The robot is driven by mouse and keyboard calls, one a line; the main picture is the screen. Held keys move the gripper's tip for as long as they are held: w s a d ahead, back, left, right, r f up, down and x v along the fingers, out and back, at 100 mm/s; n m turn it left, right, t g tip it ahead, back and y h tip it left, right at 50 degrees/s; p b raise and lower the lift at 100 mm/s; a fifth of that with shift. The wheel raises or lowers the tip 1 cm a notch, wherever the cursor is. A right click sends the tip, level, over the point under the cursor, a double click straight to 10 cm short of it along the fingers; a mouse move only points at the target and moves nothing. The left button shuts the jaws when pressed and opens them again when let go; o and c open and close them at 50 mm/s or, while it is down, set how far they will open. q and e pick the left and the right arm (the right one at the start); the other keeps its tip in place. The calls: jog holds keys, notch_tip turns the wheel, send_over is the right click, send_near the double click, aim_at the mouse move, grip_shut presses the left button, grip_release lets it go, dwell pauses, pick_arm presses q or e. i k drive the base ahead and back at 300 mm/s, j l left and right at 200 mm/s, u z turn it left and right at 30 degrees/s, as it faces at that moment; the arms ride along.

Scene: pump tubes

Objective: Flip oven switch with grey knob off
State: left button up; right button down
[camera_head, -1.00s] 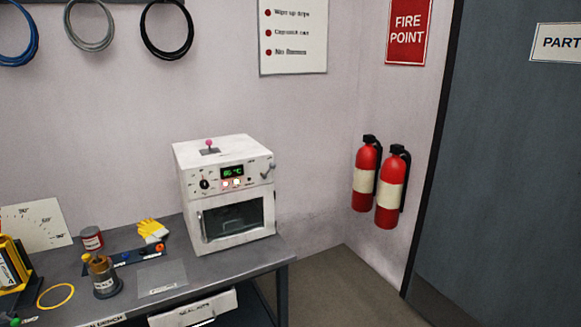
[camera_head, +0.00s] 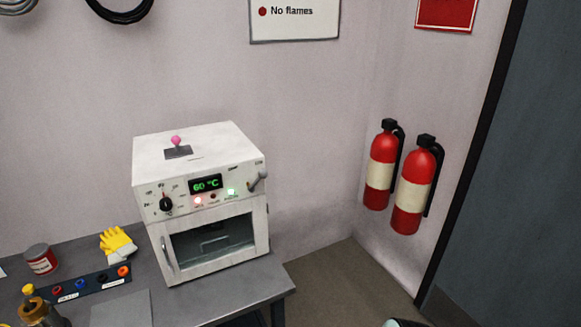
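The white oven (camera_head: 200,255) stands on the grey bench with its door shut. A switch lever with a grey knob (camera_head: 263,175) is at the right end of its front panel, tilted up and to the right. A second switch with a pink knob (camera_head: 176,141) stands upright on the oven's top. The display (camera_head: 206,184) reads 60 °C.
A black dial (camera_head: 166,204) is left of the display. Yellow gloves (camera_head: 117,243), a red can (camera_head: 41,259) and a dark strip with coloured knobs (camera_head: 80,284) lie left of the oven. Fire extinguishers (camera_head: 410,195) hang at right. The floor (camera_head: 345,285) right of the bench is clear.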

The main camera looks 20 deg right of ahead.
aim_at(263, 173)
jog(key=i+l+z, duration=0.1)
jog(key=i, duration=0.25)
jog(key=i+l, duration=0.25)
jog(key=i, duration=0.15)
jog(key=i+l+z, duration=0.15)
jog(key=i, duration=0.2)
